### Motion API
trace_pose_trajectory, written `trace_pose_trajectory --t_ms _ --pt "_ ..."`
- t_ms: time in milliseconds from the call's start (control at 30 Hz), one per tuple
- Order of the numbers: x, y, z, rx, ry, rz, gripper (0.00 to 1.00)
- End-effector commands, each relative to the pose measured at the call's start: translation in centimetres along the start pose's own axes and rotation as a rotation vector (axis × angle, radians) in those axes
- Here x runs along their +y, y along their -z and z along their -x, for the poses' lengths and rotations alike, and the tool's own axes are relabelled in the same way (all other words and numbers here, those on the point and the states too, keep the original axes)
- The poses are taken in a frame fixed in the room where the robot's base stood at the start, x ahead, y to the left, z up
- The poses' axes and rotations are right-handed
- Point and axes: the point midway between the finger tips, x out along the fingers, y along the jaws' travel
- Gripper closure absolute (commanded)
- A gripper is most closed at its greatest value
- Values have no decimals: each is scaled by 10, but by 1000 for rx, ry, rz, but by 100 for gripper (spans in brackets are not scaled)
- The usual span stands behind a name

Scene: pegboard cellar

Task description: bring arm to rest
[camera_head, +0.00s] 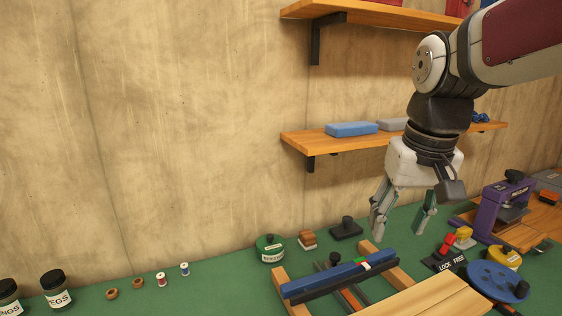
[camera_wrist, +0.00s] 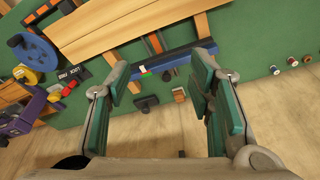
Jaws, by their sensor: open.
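My gripper (camera_head: 402,218) hangs from the arm on the right side of the head view, fingers pointing down. Its fingers are spread apart and nothing is between them. It is above the green work surface, over the back of a wooden frame with a blue bar (camera_head: 338,277). In the wrist view my gripper (camera_wrist: 165,85) also shows open and empty, with the blue bar (camera_wrist: 178,60) beyond its fingertips. The arm is bent at the elbow, reaching in from the upper right.
Wooden shelves (camera_head: 375,140) on the wall stand close behind the arm; the lower one holds a blue block (camera_head: 351,129). A purple press (camera_head: 500,208) and a blue wheel (camera_head: 497,281) are at right. A green tin (camera_head: 270,249), spools and jars (camera_head: 55,289) line the bench toward the left.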

Motion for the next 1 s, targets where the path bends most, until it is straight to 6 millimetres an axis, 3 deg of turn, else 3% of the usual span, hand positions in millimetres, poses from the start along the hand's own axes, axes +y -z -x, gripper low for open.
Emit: trace_pose_trajectory --t_ms 33,200,500,700,1000 --pt "1 -18 8 15 -1 0 52" --pt "4 -70 18 57 -3 2 52" --pt "7 -152 14 125 -11 6 52" --pt "8 -177 7 145 -15 7 52" --pt "8 -181 6 147 -15 7 52"
